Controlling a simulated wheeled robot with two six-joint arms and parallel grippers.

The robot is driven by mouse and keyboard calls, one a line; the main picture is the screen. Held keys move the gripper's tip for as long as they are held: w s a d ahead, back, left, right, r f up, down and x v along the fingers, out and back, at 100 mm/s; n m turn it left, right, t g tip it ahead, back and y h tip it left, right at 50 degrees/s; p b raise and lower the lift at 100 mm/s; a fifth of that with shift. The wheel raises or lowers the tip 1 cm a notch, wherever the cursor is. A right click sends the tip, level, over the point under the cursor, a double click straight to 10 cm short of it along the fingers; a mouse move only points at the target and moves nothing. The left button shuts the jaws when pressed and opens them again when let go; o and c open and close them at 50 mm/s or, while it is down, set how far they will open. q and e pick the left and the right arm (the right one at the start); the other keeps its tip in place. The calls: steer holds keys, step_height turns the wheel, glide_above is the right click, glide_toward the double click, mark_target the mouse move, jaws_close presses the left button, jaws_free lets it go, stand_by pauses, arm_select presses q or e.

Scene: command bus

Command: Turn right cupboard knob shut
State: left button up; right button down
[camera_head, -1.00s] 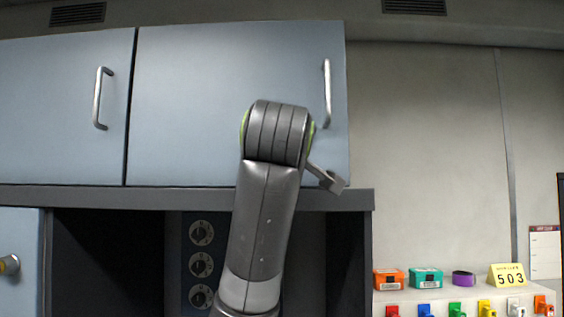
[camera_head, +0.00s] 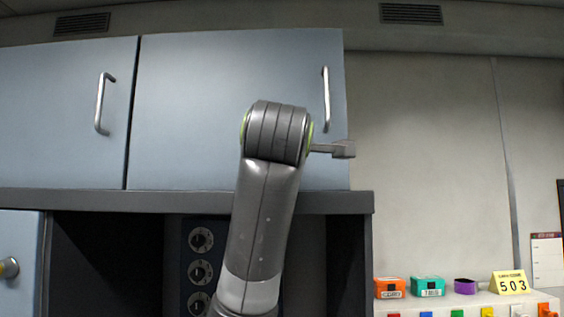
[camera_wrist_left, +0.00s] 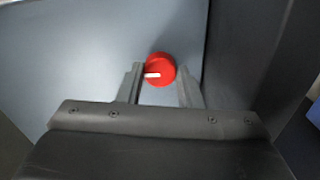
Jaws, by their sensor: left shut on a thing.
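The right cupboard's blue-grey door (camera_head: 225,85) is flush with its neighbour in the head view. In the left wrist view, a round red knob (camera_wrist_left: 163,65) sits on the blue-grey panel (camera_wrist_left: 95,45), its white mark pointing left. My left gripper (camera_wrist_left: 160,74) has one finger on each side of the knob and is shut on it. In the head view my left arm stands in front of the door and hides the knob and the fingers. A small grey part of my wrist sticks out to the right, nearly level. My right gripper is not in view.
A vertical metal handle (camera_head: 326,100) is near the door's right edge. A second cupboard door (camera_head: 60,110) is at left. Black dials (camera_head: 201,239) sit below the ledge. Small orange and teal boxes (camera_head: 428,287) stand at lower right. A dark wall flanks the knob in the wrist view.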

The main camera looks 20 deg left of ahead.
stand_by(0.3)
arm_select(q)
steer(key=o, duration=1)
steer(key=shift+c, duration=0.2)
steer(key=b+v, duration=1.6)
steer(key=v, duration=0.1)
steer(key=shift+s+b, duration=0.25)
steer(key=shift+b, duration=0.15)
steer(key=shift+r, duration=0.1)
